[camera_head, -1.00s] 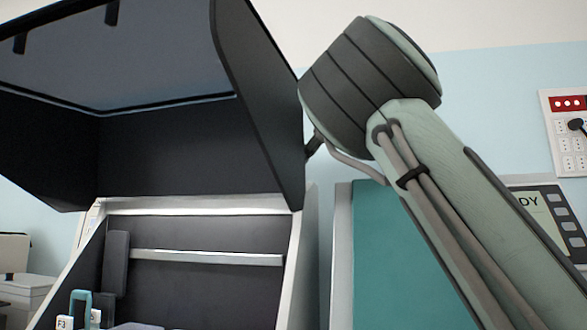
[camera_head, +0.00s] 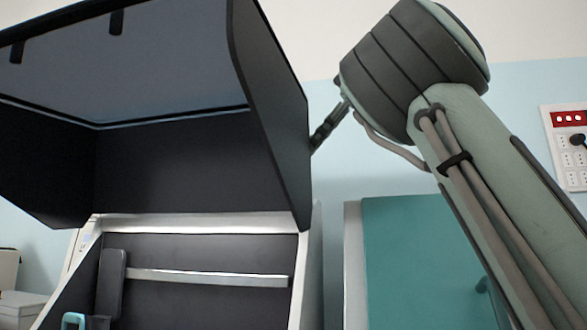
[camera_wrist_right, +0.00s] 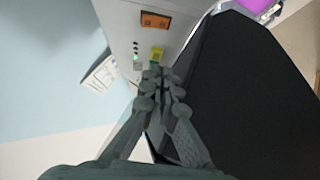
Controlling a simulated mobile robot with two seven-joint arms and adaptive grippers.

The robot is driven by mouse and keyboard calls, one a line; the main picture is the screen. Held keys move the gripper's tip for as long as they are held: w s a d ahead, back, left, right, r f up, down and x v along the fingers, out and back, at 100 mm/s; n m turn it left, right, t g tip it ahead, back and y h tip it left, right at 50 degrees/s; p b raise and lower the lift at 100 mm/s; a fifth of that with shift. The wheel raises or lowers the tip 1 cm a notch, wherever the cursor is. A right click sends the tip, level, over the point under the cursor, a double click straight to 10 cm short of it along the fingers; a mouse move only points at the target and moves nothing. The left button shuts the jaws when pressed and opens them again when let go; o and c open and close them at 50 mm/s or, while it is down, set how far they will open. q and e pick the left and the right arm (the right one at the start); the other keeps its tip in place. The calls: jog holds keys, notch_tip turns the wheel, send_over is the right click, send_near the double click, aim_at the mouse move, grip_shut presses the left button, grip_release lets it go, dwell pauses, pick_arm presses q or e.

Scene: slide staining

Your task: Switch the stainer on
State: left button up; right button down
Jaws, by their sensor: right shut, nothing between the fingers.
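The stainer (camera_head: 303,270) stands at the left of the head view with its dark lid (camera_head: 190,155) raised. The right wrist view shows a pale panel (camera_wrist_right: 175,38) with an orange switch-like part (camera_wrist_right: 155,20), a yellow patch (camera_wrist_right: 157,54) and a small lit green light (camera_wrist_right: 136,58). My right gripper (camera_head: 318,142) is shut and empty beside the lid's right edge in the head view. In the right wrist view its fingertips (camera_wrist_right: 155,76) are just below the yellow patch; I cannot tell whether they touch the panel. My left gripper is in neither view.
A teal-fronted unit (camera_head: 415,260) stands right of the stainer, partly behind my right arm. A wall socket panel (camera_head: 568,150) is at the far right. A white label (camera_wrist_right: 101,75) shows in the right wrist view. The lid's dark side fills that view's right.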

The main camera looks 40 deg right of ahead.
jog(key=shift+a+v, duration=0.1)
jog(key=shift+v, duration=1)
jog(key=shift+a+v, duration=0.15)
jog(key=shift+v, duration=1)
jog(key=shift+s, duration=0.1)
